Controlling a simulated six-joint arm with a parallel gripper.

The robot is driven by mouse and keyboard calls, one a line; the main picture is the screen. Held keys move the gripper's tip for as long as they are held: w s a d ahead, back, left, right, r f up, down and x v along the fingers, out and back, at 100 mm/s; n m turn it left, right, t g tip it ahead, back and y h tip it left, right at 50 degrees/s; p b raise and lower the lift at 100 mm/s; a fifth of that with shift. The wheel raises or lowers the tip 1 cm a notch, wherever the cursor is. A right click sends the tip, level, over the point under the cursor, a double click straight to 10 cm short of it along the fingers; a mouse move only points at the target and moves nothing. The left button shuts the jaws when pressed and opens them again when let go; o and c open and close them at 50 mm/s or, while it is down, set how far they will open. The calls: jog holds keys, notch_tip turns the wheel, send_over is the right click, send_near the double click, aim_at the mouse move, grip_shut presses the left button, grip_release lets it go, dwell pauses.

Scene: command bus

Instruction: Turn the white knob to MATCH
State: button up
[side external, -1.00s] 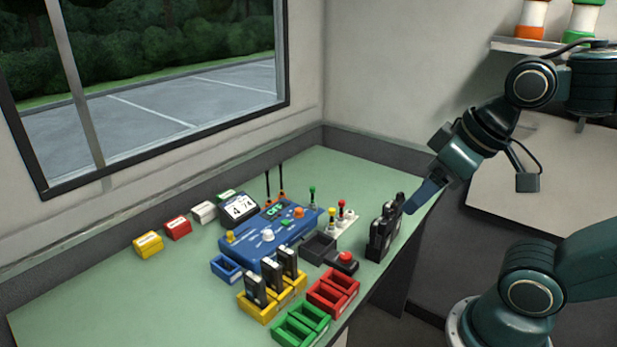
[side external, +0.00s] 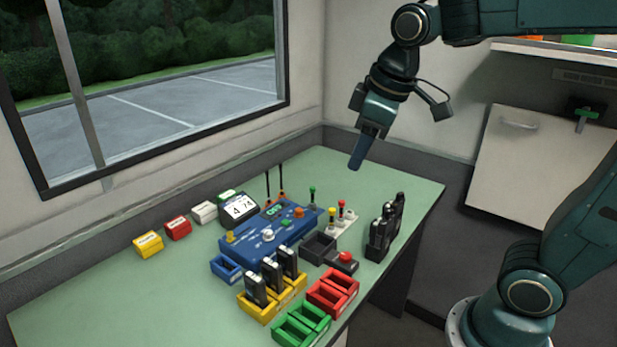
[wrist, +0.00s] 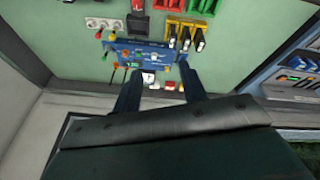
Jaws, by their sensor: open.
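The white knob (side external: 268,235) stands on the front part of the blue console (side external: 250,236); the lettering around it is too small to read. The console also carries an orange knob, a yellow knob, a green button and a small green-lit display. My gripper (side external: 357,165) is open and empty, high above the back right part of the table, well apart from the console. In the wrist view, its two fingers (wrist: 157,77) reach up over the picture, with the blue console (wrist: 152,52) beyond them. I cannot make out the white knob there for sure.
Yellow bins (side external: 262,308) with radios, red bins (side external: 333,294) and green bins (side external: 302,325) lie in front.

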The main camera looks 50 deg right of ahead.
jog(key=w+f+n+g, duration=0.1)
jog(key=w+n, duration=0.1)
jog(key=w, duration=0.6)
jog(key=n+g, duration=0.3)
jog(key=n, duration=0.4)
send_over(268, 232)
notch_tip(268, 232, down, 15)
jog(key=shift+w+d+r, duration=0.1)
jog(key=shift+w, duration=0.15)
notch_tip(268, 232, down, 14)
jog(key=shift+s+r, duration=0.1)
jog(key=shift+s, duration=0.05)
grip_shut()
